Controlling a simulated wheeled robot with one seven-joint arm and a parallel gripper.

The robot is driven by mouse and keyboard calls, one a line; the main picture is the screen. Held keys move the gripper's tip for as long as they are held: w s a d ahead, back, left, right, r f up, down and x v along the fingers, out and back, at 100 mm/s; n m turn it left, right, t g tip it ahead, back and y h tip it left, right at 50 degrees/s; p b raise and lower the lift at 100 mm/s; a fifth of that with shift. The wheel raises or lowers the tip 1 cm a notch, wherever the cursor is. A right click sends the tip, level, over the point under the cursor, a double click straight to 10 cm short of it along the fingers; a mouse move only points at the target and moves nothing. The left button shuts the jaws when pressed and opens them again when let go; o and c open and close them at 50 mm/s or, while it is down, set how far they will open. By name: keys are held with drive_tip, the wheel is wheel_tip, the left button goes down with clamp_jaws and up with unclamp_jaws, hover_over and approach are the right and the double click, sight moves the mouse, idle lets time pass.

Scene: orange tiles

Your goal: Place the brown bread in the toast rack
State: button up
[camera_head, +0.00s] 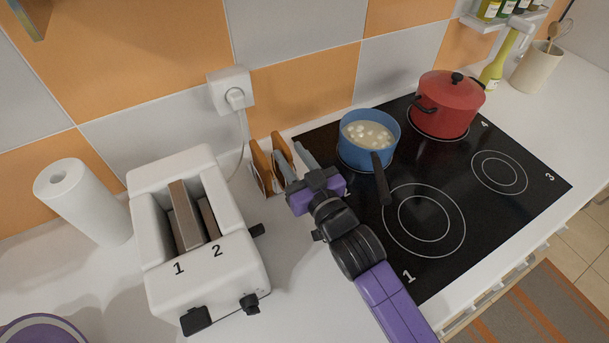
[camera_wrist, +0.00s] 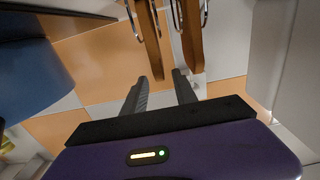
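The white toaster (camera_head: 205,265) stands left of centre in the head view. One grey-brown bread slice (camera_head: 185,215) is in slot 1 and another (camera_head: 209,217) in slot 2. The toast rack (camera_wrist: 178,14), with metal wire loops, stands by the wall between toaster and stove. It holds orange-brown slices; two show in the wrist view, one at left (camera_wrist: 149,42) and one at right (camera_wrist: 192,38). My gripper (camera_head: 301,157) is beside the rack. In the wrist view my gripper (camera_wrist: 160,78) has its fingers apart, with the left slice's end near the gap; contact is unclear.
A blue pot (camera_head: 367,145) of pale liquid sits on the black stove (camera_head: 450,265), its handle close to my arm. A red pot (camera_head: 446,107) is behind it. A paper roll (camera_head: 85,205) stands left of the toaster.

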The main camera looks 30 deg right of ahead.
drive_tip(key=s+b, duration=0.1)
drive_tip(key=s, duration=0.5)
drive_tip(key=shift+s, duration=0.4)
drive_tip(key=s+g, duration=0.1)
drive_tip(key=s, duration=0.9)
drive_tip(key=s+f+g, duration=0.1)
drive_tip(key=s, duration=2)
drive_tip(key=shift+f+g, duration=0.35)
drive_tip(key=shift+g, duration=0.05)
drive_tip(key=shift+s+f, duration=0.2)
drive_tip(key=shift+s, duration=0.15)
